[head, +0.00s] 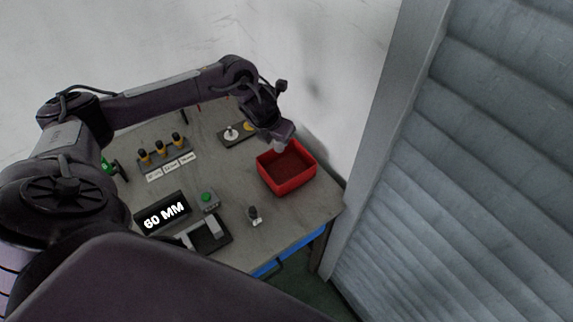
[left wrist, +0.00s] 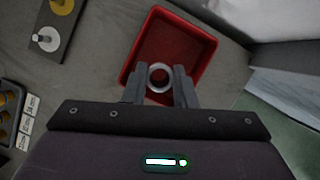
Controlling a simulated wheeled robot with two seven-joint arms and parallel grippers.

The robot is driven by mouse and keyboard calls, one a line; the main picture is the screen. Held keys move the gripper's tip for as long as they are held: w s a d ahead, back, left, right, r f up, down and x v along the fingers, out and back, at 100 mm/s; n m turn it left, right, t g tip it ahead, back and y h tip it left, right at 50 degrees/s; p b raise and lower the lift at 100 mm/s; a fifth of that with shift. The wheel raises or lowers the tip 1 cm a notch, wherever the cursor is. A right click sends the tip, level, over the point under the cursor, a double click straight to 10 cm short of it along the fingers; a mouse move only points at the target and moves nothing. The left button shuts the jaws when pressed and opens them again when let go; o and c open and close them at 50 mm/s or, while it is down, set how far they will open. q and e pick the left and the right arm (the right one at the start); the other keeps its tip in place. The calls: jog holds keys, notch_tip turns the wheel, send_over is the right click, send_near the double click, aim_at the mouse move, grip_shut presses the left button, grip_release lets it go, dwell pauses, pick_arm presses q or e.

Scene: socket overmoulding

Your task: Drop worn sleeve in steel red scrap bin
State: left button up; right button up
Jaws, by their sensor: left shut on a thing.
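The red scrap bin (head: 287,180) stands at the right end of the table, with its inside empty as far as I see. In the left wrist view the bin (left wrist: 206,52) lies below my left gripper. My left gripper (left wrist: 160,84) is shut on a pale grey ring-shaped sleeve (left wrist: 159,67), seen end-on between the fingers, over the bin's opening. My right gripper does not show in either view.
A plate with a pale post (head: 231,133) and a yellow disc is left of the bin. A shutter (head: 470,170) stands right.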

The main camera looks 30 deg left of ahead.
pick_arm(q)
notch_tip(320, 180, down, 2)
jog(key=shift+f+b, duration=0.1)
jog(key=shift+b, duration=0.35)
jog(key=o, duration=0.8)
jog(key=shift+o, duration=0.2)
jog(key=b+v, duration=0.1)
jog(key=v, duration=0.7)
jog(key=shift+f, duration=0.1)
